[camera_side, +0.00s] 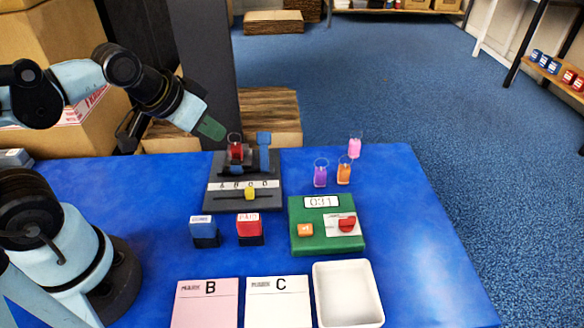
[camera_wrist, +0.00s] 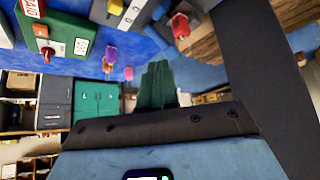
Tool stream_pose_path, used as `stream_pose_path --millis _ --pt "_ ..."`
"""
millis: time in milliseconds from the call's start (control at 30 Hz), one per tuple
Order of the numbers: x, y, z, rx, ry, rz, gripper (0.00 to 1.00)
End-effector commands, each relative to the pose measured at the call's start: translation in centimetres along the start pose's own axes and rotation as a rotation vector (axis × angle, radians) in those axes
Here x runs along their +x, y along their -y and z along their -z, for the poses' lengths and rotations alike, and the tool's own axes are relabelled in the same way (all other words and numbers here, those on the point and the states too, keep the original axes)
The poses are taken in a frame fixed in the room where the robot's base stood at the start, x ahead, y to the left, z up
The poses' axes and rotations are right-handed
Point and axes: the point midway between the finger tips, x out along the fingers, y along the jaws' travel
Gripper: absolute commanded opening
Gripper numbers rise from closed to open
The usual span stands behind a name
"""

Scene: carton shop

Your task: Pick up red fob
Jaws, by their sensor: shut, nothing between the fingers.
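The red fob (camera_side: 236,152), a small red piece with a clear upper part, stands on the dark device at the back of the blue table. It also shows in the wrist view (camera_wrist: 180,25), near the top, right of centre. My gripper (camera_side: 212,129) has green fingers, shut and empty, above and slightly left of the red fob, apart from it. In the wrist view the closed fingers (camera_wrist: 157,82) point up the picture, below the fob. Purple (camera_side: 320,178), orange (camera_side: 343,174) and pink (camera_side: 355,148) pieces of like shape stand to the right.
The dark device (camera_side: 217,193) has a blue upright (camera_side: 264,150) close right of the fob and a yellow slider (camera_side: 250,193). Blue (camera_side: 204,230) and red (camera_side: 249,227) stamps, a green timer box (camera_side: 317,243) and a white tray (camera_side: 347,290) stand nearer. The table's right side is clear.

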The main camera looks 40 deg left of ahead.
Motion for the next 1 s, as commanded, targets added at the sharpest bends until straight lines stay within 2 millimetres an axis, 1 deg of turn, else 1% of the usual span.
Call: stream_pose_path --millis 367,467,733,1000 --pt "0.00 0.00 0.00 0.000 0.000 0.000 0.00" --pt "0.00 0.00 0.00 0.000 0.000 0.000 0.14" --pt "0.00 0.00 0.00 0.000 0.000 0.000 0.55" --pt "0.00 0.01 0.02 -0.001 0.001 0.000 0.55"
